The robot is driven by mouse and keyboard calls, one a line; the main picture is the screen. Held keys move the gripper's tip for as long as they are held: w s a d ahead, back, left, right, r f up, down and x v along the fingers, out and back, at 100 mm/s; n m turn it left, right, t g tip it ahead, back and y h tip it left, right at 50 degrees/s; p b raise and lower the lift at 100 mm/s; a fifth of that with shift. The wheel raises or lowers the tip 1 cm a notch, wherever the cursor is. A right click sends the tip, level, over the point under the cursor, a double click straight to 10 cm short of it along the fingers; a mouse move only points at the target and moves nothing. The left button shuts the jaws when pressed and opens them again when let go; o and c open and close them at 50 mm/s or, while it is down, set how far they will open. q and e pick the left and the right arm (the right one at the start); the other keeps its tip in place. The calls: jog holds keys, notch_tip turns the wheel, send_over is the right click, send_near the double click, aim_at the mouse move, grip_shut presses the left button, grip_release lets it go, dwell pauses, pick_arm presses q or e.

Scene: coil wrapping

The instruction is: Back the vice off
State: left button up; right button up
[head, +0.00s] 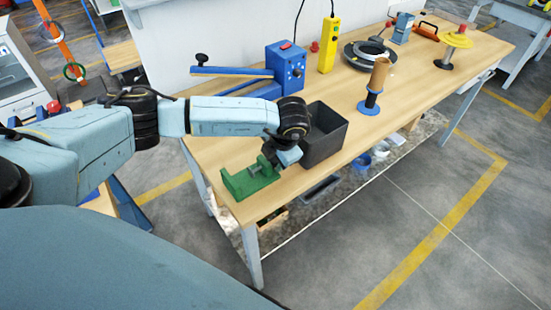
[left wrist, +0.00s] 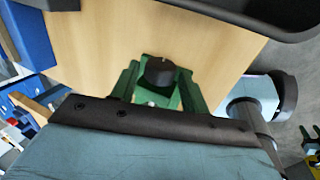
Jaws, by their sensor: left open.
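The green vice (head: 237,187) sits on the near left corner of the wooden bench in the head view. In the left wrist view the green vice (left wrist: 191,97) shows beyond the dark edge of my wrist, with a dark rounded knob-like part (left wrist: 159,72) over its middle. My left gripper (head: 269,155) is at the vice's right end, low over the bench, and is open. Its fingertips are small and partly hidden, so I cannot tell whether they touch the vice. The vice's jaw gap is not clear.
A dark grey bin (head: 324,140) stands close to the right of my left gripper. Behind are a blue machine (head: 286,66) with a lever, and a yellow control box (head: 328,48). A brown roll on a blue stand (head: 372,92) stands farther right. Bench is clear around the vice's front.

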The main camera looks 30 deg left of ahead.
pick_arm(q)
jog(key=shift+h, duration=0.4)
jog(key=h, duration=0.1)
jog(key=g+h+b, duration=0.1)
jog(key=shift+w+a+h, duration=0.15)
jog(key=shift+a+h, duration=0.15)
jog(key=shift+a, duration=0.1)
jog(key=shift+r+g+h, duration=0.1)
jog(key=shift+g+h, duration=0.2)
jog(key=shift+h, duration=0.1)
jog(key=shift+w+a+f+g+h+b, duration=0.15)
jog(key=shift+a+f+g+h+b, duration=0.15)
jog(key=shift+h+b, duration=0.65)
jog(key=shift+a+g+h+b, duration=0.1)
jog(key=shift+g+h+b, duration=0.2)
jog(key=shift+h+b, duration=0.4)
jog(key=shift+r, duration=0.25)
